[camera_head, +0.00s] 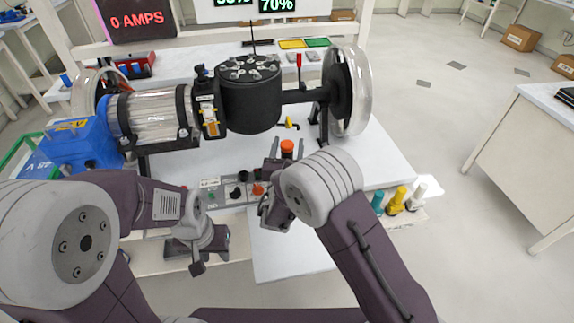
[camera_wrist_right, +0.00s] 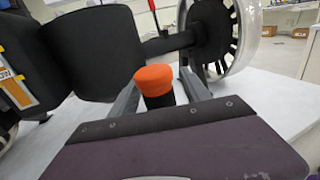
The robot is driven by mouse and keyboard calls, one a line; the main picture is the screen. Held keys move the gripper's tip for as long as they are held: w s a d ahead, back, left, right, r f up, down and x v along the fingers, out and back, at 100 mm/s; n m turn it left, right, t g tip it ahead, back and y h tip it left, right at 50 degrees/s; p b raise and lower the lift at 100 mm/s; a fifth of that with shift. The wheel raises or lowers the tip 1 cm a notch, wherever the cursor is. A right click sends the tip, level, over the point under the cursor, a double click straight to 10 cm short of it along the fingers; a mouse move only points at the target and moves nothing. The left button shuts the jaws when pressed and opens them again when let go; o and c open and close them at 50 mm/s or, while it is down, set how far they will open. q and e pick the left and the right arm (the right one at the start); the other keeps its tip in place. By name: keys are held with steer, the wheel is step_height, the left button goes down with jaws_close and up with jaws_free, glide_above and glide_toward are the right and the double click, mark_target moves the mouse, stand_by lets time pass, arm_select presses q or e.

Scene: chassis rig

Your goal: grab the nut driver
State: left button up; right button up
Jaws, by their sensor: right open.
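An upright handle with an orange cap and dark body, which looks like the nut driver (camera_head: 287,147), stands at the front middle of the bench. In the right wrist view the nut driver (camera_wrist_right: 154,80) shows between the fingers of my right gripper (camera_wrist_right: 162,84). The right gripper (camera_head: 286,156) is open, with one finger on each side of the handle; I cannot tell whether either touches it. The lower part of the driver is hidden behind the gripper. My left gripper (camera_head: 206,247) hangs low at the bench's front edge, away from the driver; its opening is unclear.
The motor and axle rig (camera_head: 250,100) with a large wheel (camera_head: 357,90) stands close behind the driver. A control panel (camera_head: 225,195) with knobs lies left of my right gripper. Teal, yellow (camera_head: 397,199) and white handles stand at the right front. The bench right of the driver is clear.

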steer(key=shift+s, duration=0.1)
jaws_close()
stand_by(1.2)
